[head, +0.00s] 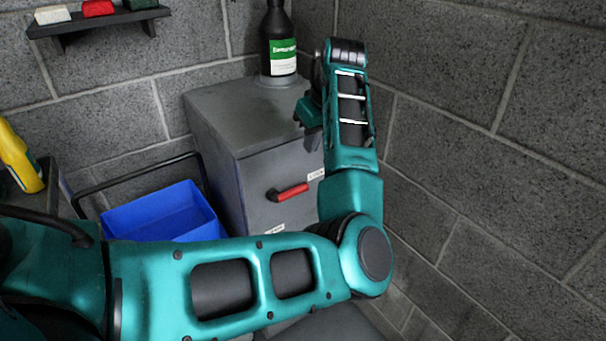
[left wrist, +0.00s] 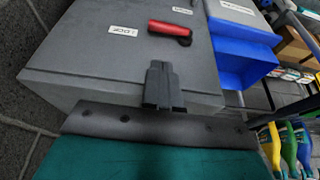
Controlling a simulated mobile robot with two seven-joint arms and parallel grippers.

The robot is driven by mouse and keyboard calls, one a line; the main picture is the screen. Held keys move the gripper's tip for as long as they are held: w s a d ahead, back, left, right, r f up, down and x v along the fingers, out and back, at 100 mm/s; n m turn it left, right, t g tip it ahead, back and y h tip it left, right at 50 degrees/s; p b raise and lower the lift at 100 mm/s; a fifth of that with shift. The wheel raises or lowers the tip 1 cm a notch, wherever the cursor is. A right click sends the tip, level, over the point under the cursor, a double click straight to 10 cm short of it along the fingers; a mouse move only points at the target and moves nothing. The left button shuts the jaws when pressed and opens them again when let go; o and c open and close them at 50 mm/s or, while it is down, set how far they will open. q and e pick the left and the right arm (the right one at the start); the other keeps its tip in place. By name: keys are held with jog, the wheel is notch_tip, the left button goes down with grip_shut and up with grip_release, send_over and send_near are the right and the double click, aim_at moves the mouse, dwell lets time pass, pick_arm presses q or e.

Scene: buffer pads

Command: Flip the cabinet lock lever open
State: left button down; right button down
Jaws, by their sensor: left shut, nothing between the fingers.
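The grey cabinet (head: 218,150) stands in the corner; its front also fills much of the left wrist view (left wrist: 85,50). The red lock lever (head: 290,192) lies nearly level on the cabinet front, its dark pivot at the left end and its handle pointing right, towards a white label (head: 316,174). In the left wrist view, the lever (left wrist: 168,29) points towards a label (left wrist: 122,31) that seems to read LOCK. My left gripper (head: 309,125) is shut and empty, by the cabinet's upper front edge. Its fingers (left wrist: 162,87) are apart from the lever. My right gripper is not in view.
A dark bottle with a green label (head: 280,45) stands on the cabinet top. A blue bin (head: 160,212) is left of the cabinet, also seen in the left wrist view (left wrist: 243,50). A block wall (head: 490,130) closes the right side. A small shelf (head: 95,22) hangs at upper left.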

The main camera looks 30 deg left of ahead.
aim_at(298, 187)
pick_arm(q)
jog(key=b+x, duration=0.1)
jog(key=x, duration=0.6)
jog(key=b+x, duration=0.1)
jog(key=x, duration=0.6)
jog(key=shift+s+d+f, duration=0.1)
jog(key=shift+d, duration=0.1)
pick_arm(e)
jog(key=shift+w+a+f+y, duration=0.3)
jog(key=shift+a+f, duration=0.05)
